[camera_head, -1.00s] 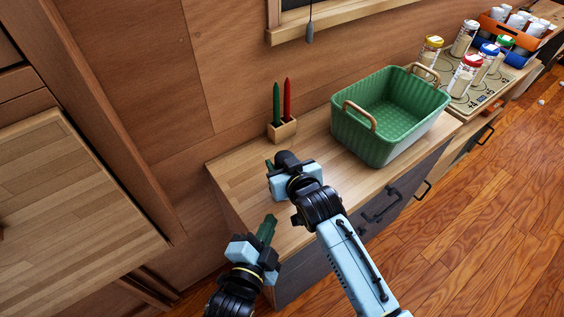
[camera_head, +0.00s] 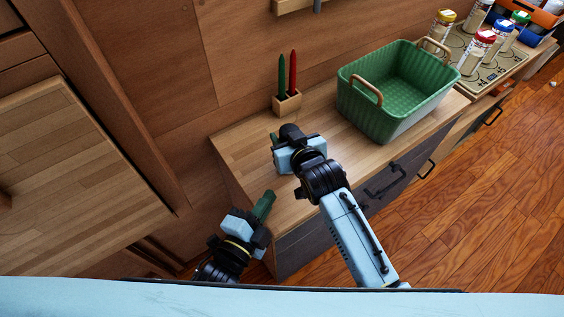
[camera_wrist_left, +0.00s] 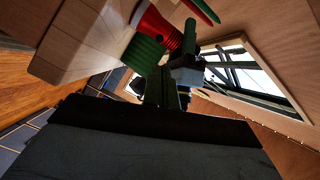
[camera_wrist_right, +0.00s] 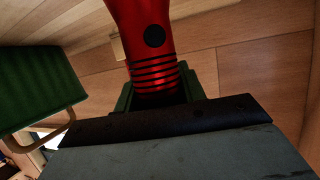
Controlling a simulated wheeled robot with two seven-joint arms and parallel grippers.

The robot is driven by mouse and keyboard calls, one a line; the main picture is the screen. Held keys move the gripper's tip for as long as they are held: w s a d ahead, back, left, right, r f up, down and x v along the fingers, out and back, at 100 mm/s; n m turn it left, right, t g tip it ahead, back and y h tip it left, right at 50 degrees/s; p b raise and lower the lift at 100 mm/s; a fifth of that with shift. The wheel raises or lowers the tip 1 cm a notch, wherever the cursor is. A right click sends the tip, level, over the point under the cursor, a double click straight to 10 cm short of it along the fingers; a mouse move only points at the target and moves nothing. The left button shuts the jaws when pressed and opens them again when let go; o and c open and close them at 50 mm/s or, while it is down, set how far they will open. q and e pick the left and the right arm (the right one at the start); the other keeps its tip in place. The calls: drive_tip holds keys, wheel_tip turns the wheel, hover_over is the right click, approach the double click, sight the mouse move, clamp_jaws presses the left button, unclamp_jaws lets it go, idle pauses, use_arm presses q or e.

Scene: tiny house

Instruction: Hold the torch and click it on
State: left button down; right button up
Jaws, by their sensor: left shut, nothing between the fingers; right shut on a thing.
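The torch (camera_wrist_right: 148,55) is red, with a round black button (camera_wrist_right: 154,36) and black rings on its body. My right gripper (camera_wrist_right: 158,96) is shut on it, with green fingers around its ringed end. In the head view my right gripper (camera_head: 276,140) is over the counter and hides the torch. In the left wrist view the torch's flared red body (camera_wrist_left: 158,28) is ahead, beside the right gripper. My left gripper (camera_head: 265,203) is shut and empty, lower and nearer, by the counter's front left corner. Its dark green fingers (camera_wrist_left: 162,85) point toward the torch, apart from it in the head view.
The wooden counter (camera_head: 245,170) holds a green basket (camera_head: 375,117) at right and a small wooden holder (camera_head: 288,103) with a green and a red stick behind my right gripper. Jars (camera_head: 476,48) stand farther right. The wooden wall (camera_head: 180,70) is close behind.

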use_arm(q)
drive_tip(key=a+m+g+h, duration=0.1)
drive_tip(key=m, duration=0.1)
drive_tip(key=s+a+f+m+g+h, duration=0.1)
drive_tip(key=m+h, duration=0.1)
drive_tip(key=m, duration=0.1)
drive_tip(key=s+a+m+h, duration=0.1)
drive_tip(key=a+m+h, duration=0.1)
drive_tip(key=m, duration=0.1)
drive_tip(key=shift+s+f+g, duration=0.15)
drive_tip(key=shift+f+g, duration=0.15)
drive_tip(key=shift+g, duration=0.1)
drive_tip(key=x, duration=1)
drive_tip(key=shift+w+d, duration=0.15)
drive_tip(key=shift+w, duration=1.9)
